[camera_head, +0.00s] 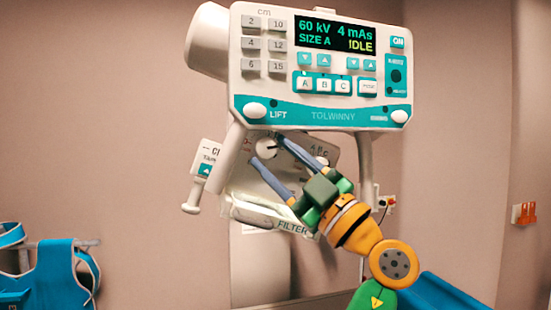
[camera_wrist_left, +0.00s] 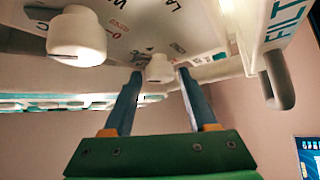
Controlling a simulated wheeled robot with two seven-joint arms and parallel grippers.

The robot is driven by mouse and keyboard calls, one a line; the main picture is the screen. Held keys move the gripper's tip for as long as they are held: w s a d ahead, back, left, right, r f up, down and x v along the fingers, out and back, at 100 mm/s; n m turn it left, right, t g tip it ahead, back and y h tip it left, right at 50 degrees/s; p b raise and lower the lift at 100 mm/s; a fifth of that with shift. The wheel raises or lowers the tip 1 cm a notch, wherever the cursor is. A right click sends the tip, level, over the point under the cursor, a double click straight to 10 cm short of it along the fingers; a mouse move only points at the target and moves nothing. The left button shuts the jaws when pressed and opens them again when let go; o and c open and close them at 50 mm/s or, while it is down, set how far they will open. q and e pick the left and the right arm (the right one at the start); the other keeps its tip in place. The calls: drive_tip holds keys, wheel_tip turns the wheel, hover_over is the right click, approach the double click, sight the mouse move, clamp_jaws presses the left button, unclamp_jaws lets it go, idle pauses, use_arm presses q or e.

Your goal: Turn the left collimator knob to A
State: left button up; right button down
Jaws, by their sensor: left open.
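The left collimator knob (camera_head: 265,148) is a round white dial on the collimator's front face. In the left wrist view the knob (camera_wrist_left: 158,68) shows between the two fingertips. My left gripper (camera_head: 268,149) is open, with its blue-grey fingers on either side of the knob. In the left wrist view its fingertips (camera_wrist_left: 160,70) have gaps to the knob on both sides; I cannot tell whether they reach it in depth. The knob's pointer setting is too small to read. My right gripper is in neither view.
A second white knob (camera_wrist_left: 77,38) is close on the left in the wrist view. The control panel (camera_head: 325,115) hangs above, its screen reading SIZE A and IDLE. The FILTER tray (camera_head: 258,216) juts out below. A white side handle (camera_head: 193,195) is at left.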

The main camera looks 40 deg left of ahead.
use_arm(q)
drive_tip(key=w+b+v, duration=0.1)
drive_tip(key=b+v, duration=0.2)
drive_tip(key=v, duration=0.4)
drive_tip(key=s+a+r+m+t+h+p, duration=0.2)
drive_tip(key=s+m+t+h, duration=0.45)
drive_tip(key=m+t, duration=0.75)
drive_tip(key=w+a+g+p, duration=0.1)
drive_tip(key=w+a+r+m+p, duration=0.1)
drive_tip(key=w+a, duration=0.1)
drive_tip(key=w+a+r+m+g+p, duration=0.1)
drive_tip(key=w, duration=0.1)
drive_tip(key=shift+a+r+g+h, duration=0.25)
drive_tip(key=shift+g+h, duration=0.05)
drive_tip(key=shift+h, duration=0.05)
drive_tip(key=shift+w+a, duration=0.15)
drive_tip(key=shift+a, duration=0.1)
drive_tip(key=shift+f, duration=0.1)
drive_tip(key=shift+d, duration=0.15)
clamp_jaws()
